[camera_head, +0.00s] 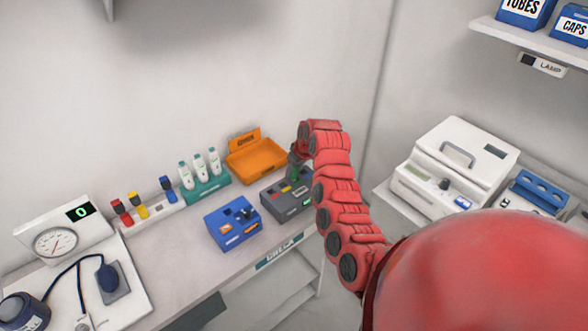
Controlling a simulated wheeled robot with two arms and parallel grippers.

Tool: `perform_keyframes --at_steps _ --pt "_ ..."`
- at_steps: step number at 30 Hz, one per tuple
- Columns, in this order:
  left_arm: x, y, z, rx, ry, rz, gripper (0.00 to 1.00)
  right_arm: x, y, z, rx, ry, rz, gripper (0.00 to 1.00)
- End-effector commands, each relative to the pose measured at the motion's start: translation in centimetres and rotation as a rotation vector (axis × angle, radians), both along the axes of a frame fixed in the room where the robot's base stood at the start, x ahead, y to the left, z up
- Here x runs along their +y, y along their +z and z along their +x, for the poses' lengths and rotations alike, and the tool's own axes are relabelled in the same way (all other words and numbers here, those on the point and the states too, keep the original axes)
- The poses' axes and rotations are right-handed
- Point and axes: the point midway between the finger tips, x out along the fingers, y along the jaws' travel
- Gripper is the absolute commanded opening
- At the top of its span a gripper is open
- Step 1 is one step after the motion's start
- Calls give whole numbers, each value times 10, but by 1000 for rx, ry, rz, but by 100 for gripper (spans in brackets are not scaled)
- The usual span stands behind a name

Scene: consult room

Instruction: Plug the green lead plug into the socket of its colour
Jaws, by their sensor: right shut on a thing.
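My right arm reaches over to the grey socket box (301,205) on the counter. Its gripper (294,168) points down over the box's back right part and is shut on the green lead plug (295,178). The plug is small and partly hidden by the gripper, close to the box's top; I cannot tell whether it sits in a socket. Coloured marks, red and yellow among them, show on the box's top. Red (122,212), yellow (138,206) and blue (168,189) plugs stand in a white rack (152,214) at the left. My left gripper is not in view.
A blue box (233,236) stands left of the grey box. Behind are an orange bin (258,161) and a teal rack (207,190) with white bottles. A dial gauge (56,242) stands far left.

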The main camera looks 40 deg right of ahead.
Motion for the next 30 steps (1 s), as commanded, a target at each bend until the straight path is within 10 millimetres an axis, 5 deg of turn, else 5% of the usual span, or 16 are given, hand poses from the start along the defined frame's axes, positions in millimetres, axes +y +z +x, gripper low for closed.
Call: perform_keyframes --at_steps 16,17,22,30 --pt "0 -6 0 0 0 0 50 0 -7 0 -1 0 1 0" --pt "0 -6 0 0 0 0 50 0 -7 0 0 0 1 38" --pt "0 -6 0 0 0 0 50 0 -7 0 0 0 1 69" --pt "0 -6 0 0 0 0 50 0 -7 0 0 0 1 70"
